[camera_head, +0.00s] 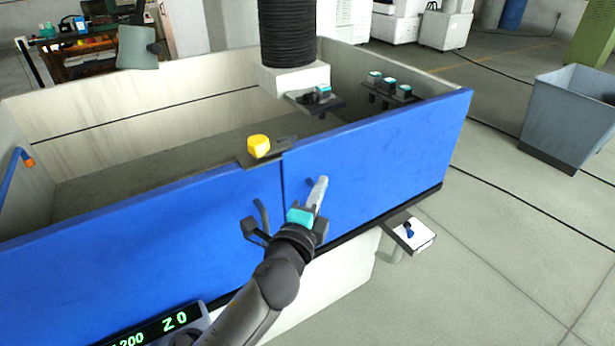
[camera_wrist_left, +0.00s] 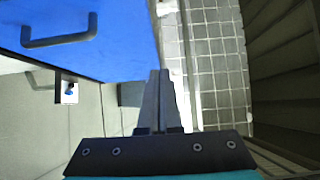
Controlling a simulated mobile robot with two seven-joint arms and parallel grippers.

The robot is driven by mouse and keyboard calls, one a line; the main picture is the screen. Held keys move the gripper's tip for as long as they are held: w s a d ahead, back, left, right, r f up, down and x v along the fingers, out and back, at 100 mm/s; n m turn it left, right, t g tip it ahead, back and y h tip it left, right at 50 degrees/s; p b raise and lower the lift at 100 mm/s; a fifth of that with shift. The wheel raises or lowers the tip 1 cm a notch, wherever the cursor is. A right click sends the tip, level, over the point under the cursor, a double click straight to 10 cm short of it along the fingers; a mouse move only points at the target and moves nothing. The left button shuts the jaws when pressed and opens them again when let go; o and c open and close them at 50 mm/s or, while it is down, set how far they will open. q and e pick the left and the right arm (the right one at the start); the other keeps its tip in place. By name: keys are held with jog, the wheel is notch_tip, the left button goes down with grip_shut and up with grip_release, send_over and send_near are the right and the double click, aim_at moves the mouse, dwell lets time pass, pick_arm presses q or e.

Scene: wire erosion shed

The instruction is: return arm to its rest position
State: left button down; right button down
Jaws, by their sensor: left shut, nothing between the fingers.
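My left arm comes up from the bottom of the head view. My left gripper (camera_head: 322,182) is in front of the blue tank doors (camera_head: 380,165), close to their handles, with its fingers together and nothing between them. In the left wrist view its closed fingers (camera_wrist_left: 159,76) point up the picture, with the blue door and a dark handle (camera_wrist_left: 60,32) to their left. I cannot tell whether the gripper touches the door. My right arm and gripper are out of view.
A small shelf with a white top (camera_head: 418,240) juts out below the right door. A grey bin (camera_head: 567,118) stands on open floor at right.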

pick_arm(q)
jog(key=s+a+f+n+g+y+b, duration=0.2)
jog(key=s+a+f+n+g+b, duration=0.15)
jog(key=f, duration=1.15)
jog(key=s+a+f+n+g+y+b, duration=0.1)
jog(key=s+a+f+n+g+b, duration=0.3)
jog(key=f, duration=1)
jog(key=s+a+f+n+y+b, duration=0.1)
jog(key=s+a+f+n+y, duration=0.35)
jog(key=f, duration=1.05)
jog(key=s+a+f+n+g+b, duration=0.2)
jog(key=s+a+f, duration=0.2)
jog(key=s+f, duration=0.3)
jog(key=s+a+f+n+g+b, duration=0.2)
jog(key=s+f, duration=0.6)
jog(key=s, duration=0.8)
jog(key=s+a+f+n+g+b, duration=0.3)
jog(key=s+a+f, duration=0.3)
jog(key=s, duration=0.6)
jog(key=shift+s+a+f+n+g, duration=0.25)
jog(key=shift+f+n+g, duration=0.35)
jog(key=shift+f, duration=0.35)
jog(key=shift+h, duration=0.25)
